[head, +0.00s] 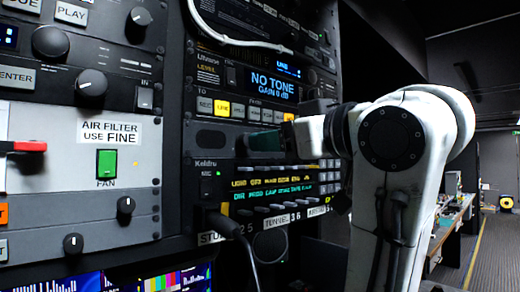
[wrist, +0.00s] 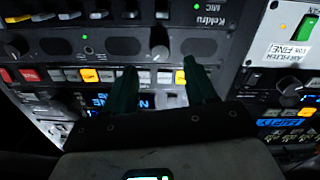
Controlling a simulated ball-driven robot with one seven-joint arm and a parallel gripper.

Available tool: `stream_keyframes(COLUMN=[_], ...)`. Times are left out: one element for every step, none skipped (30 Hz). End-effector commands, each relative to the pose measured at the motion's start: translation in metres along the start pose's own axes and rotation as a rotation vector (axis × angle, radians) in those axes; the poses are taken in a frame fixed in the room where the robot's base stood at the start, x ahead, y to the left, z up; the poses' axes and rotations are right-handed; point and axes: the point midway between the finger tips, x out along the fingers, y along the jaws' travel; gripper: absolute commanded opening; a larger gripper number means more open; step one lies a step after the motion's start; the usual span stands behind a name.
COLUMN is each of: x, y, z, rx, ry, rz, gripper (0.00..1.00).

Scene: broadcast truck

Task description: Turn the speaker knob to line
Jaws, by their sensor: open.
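In the wrist view, a dark round knob (wrist: 159,46) with a pointer sits on a grey panel strip (wrist: 115,42), just beyond the gap between my fingertips. I take it as the speaker knob; I cannot read its labels or tell its setting. My gripper (wrist: 160,70) is open and empty, its two dark green fingers apart on either side of the knob's line. I cannot tell whether they touch it. In the head view my gripper (head: 256,141) reaches the rack from the right and hides the knob. A yellow-lit button (head: 222,108) reading LINE is above left.
The NO TONE display (head: 272,86) is above my gripper, and the Keldru unit (head: 245,190) with button rows is below. A panel with a green fan switch (head: 106,164) stands left. The aisle (head: 495,250) at right is clear.

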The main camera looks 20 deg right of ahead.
Motion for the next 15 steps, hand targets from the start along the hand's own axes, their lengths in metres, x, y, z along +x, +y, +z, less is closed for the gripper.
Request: stream_keyframes(x=[-0.011, -0.016, -0.022, -0.027, -0.031, -0.036, -0.038, -0.041, -0.044, -0.046, -0.047, -0.048, -0.049, -0.049, -0.049], y=[0.000, 0.000, 0.000, 0.000, 0.000, 0.000, 0.000, 0.000, 0.000, 0.000, 0.000, 0.000, 0.000, 0.000, 0.000], z=[0.001, 0.001, 0.002, 0.002, 0.001, 0.001, 0.001, 0.001, 0.001, 0.001, 0.001, 0.001, 0.001, 0.000, 0.000], rx=[-0.001, -0.002, -0.002, -0.002, -0.001, -0.001, -0.001, 0.000, 0.000, -0.001, -0.001, -0.001, -0.001, 0.000, 0.000], ry=[0.005, 0.005, 0.004, 0.004, 0.003, 0.004, 0.003, 0.001, 0.001, 0.001, 0.001, 0.000, 0.000, -0.001, -0.001], rz=[0.001, 0.001, 0.002, 0.001, 0.000, 0.000, 0.001, 0.001, 0.001, 0.000, 0.000, 0.000, 0.000, 0.000, 0.000], gripper=[0.56, 0.56, 0.56, 0.56, 0.56, 0.56, 0.56, 0.56, 0.56, 0.56, 0.56, 0.56, 0.56, 0.56, 0.56])
